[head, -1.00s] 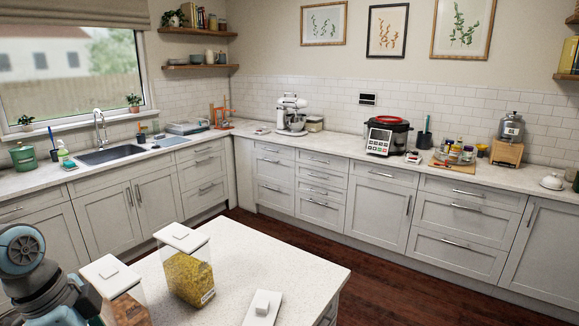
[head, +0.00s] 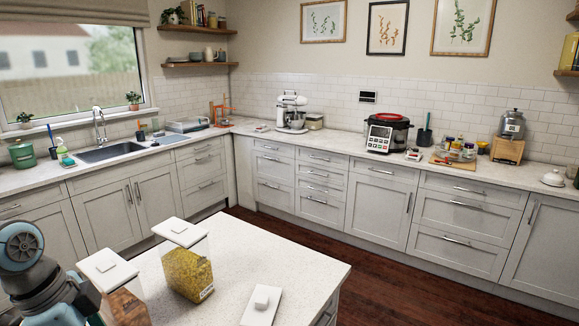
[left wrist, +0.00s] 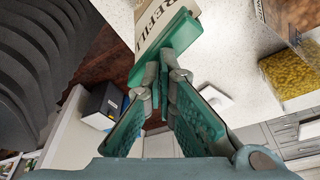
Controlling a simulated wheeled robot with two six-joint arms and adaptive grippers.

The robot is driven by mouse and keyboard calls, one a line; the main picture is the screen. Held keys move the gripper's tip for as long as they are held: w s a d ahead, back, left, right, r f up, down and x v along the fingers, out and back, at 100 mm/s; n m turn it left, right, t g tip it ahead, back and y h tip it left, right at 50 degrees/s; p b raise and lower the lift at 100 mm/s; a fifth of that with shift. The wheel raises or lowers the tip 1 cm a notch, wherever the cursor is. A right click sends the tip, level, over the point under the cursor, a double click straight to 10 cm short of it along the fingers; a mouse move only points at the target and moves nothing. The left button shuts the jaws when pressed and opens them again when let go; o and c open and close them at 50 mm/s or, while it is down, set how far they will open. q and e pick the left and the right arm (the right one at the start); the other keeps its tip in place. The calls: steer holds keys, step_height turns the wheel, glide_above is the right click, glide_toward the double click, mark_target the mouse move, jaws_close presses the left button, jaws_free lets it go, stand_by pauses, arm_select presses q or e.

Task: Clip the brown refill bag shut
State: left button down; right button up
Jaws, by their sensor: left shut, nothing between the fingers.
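The refill bag (left wrist: 147,18), pale with the printed word REFILL, shows in part at the top of the left wrist view, above the white worktop. A teal bar-shaped piece that looks like the clip (left wrist: 151,62) lies across its near edge. I cannot tell whether it grips the bag. My left gripper (left wrist: 168,78) is shut with its fingertips right at this teal piece, nothing seen between them. In the head view only my left wrist and arm show at the lower left; bag and clip are hidden. My right gripper is in neither view.
The island worktop (head: 235,245) holds a clear canister of yellow pasta (head: 188,272), a canister with brown contents (head: 126,305) and a loose white lid (head: 262,306). The pasta canister also shows in the left wrist view (left wrist: 287,72). The worktop's far right is bare.

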arm_select(q)
step_height(320, 180, up, 7)
steer(key=p, duration=0.5)
stand_by(0.3)
